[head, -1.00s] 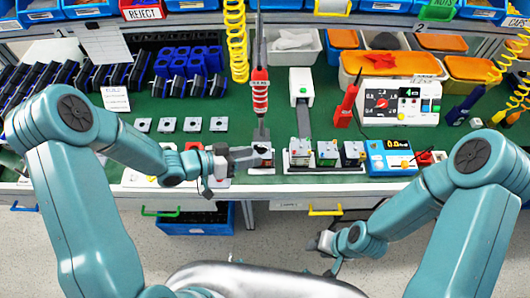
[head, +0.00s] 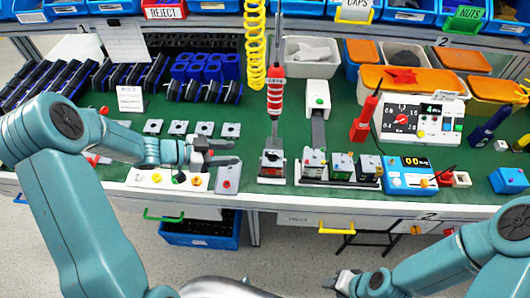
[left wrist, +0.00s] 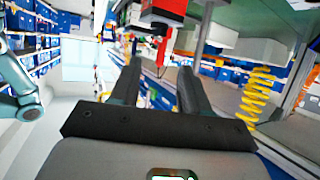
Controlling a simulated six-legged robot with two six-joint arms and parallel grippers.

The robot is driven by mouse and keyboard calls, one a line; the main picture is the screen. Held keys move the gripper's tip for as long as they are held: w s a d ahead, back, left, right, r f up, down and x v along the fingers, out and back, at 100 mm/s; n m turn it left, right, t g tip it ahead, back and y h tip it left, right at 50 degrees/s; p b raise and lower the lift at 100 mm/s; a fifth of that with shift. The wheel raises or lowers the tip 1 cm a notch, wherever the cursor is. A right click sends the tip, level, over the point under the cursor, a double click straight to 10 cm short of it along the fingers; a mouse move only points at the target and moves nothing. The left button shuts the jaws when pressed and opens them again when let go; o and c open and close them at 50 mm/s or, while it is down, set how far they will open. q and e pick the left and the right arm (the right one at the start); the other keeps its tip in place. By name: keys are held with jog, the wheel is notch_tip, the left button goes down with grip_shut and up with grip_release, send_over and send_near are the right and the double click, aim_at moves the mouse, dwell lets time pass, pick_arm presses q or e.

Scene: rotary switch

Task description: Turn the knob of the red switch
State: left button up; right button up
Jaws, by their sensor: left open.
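A row of small grey-topped switches sits in a rack (head: 340,184) at the bench's front edge. Another small unit with a reddish front (head: 272,160) sits in a fixture left of the rack. The knobs' angles are too small to tell. My left gripper (head: 236,154) is open and empty, left of the fixture and apart from it; its fingers (left wrist: 157,88) also show in the left wrist view. My right gripper (head: 338,282) is low, in front of the bench.
A red-handled hanging tool (head: 275,95) is above the fixture. A grey block with a red button (head: 228,180) is just below my left gripper. A blue meter (head: 408,174) and a white control unit (head: 422,118) stand right of the rack.

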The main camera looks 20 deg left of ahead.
aim_at(271, 153)
pick_arm(q)
jog(key=p+x, duration=0.1)
jog(key=x, duration=1)
jog(key=shift+d, duration=0.2)
jog(key=shift+w+f, duration=0.15)
jog(key=shift+w, duration=0.05)
jog(key=shift+d, duration=0.1)
jog(key=c, duration=0.8)
